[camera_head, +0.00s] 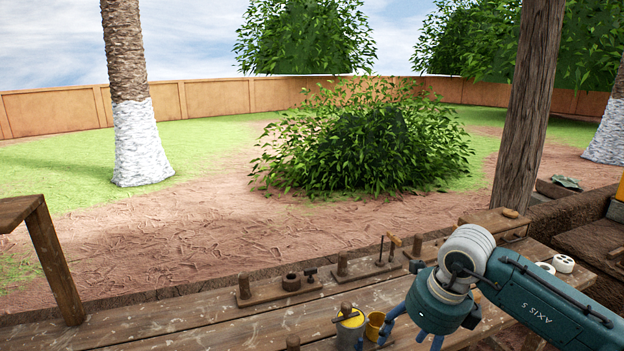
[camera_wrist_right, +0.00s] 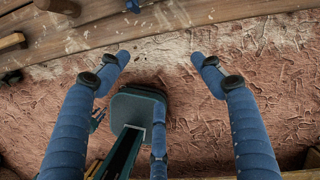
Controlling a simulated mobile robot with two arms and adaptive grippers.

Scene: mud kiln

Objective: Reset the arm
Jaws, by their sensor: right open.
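My right arm (camera_head: 545,290) comes in from the right edge of the head view and reaches over the wooden workbench (camera_head: 190,318). My right gripper (camera_head: 402,336) points down, with its blue fingers partly cut off by the frame's bottom edge. In the right wrist view the gripper (camera_wrist_right: 160,57) has its fingers spread wide, with nothing between the tips. The bench edge (camera_wrist_right: 200,12) and reddish dirt ground (camera_wrist_right: 270,100) lie beyond them. My left arm and gripper do not show.
A yellow-topped can (camera_head: 350,328) and a small yellow pail (camera_head: 375,322) stand close left of the gripper. Wooden tool blocks (camera_head: 280,290) line the bench's far edge. White round pieces (camera_head: 563,263) lie behind the arm. A wooden post (camera_head: 527,110) rises at right. The bench's left part is clear.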

